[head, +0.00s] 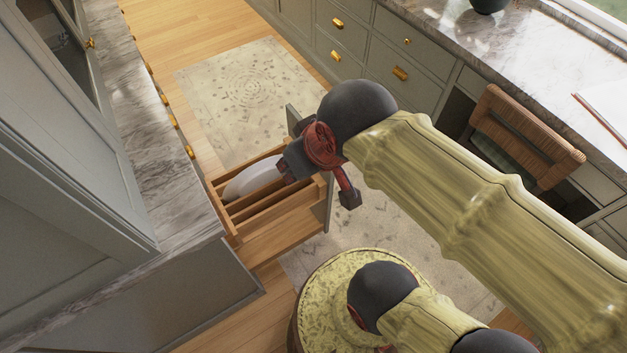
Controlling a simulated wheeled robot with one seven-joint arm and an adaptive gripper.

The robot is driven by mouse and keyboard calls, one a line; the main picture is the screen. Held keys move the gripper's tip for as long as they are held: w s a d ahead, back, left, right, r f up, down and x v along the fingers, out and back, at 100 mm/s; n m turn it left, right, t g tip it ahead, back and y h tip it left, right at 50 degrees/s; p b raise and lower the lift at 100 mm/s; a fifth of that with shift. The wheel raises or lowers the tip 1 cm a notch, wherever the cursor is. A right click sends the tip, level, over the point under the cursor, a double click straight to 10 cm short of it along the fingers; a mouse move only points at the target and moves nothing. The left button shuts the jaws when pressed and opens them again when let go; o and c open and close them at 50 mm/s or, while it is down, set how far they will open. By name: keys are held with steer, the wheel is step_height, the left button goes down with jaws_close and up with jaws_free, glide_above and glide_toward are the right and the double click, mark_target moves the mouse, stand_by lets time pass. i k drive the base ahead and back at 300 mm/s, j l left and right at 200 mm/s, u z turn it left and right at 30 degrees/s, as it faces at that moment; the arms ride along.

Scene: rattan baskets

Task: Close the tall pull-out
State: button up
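The tall pull-out (280,228) stands open from the left-hand cabinet, in the lower middle of the head view. It has a wooden inside with slats and a grey-green front panel (328,205). My gripper (319,184) is at the front panel, seen from above. Its fingers are spread apart: one dark fingertip is over the inside of the pull-out, the other is on the outer side of the front. My gripper and wrist hide much of the front panel's top edge. I cannot tell whether the fingers touch it.
A white plate (255,178) stands upright inside the pull-out. The marble counter (150,130) runs along the left. A patterned rug (240,85) lies on the wooden floor. A woven chair (530,130) stands at the right counter. My base is just below the pull-out.

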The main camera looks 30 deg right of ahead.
mark_target(261, 225)
steer(key=l+u, duration=0.15)
steer(key=u, duration=0.35)
steer(key=l+u, duration=0.15)
steer(key=u, duration=0.3)
steer(key=l+u, duration=0.1)
steer(key=u, duration=0.4)
steer(key=k+l, duration=0.1)
steer(key=l, duration=0.35)
steer(key=k+l, duration=0.1)
steer(key=l, duration=0.35)
steer(key=k+l, duration=0.1)
steer(key=l, duration=0.35)
steer(key=k+l, duration=0.1)
steer(key=l, duration=0.35)
steer(key=k+l, duration=0.1)
steer(key=l, duration=0.35)
steer(key=k+l, duration=0.1)
steer(key=l, duration=0.35)
steer(key=j+z, duration=0.15)
steer(key=k+j+z, duration=0.15)
steer(key=j, duration=0.25)
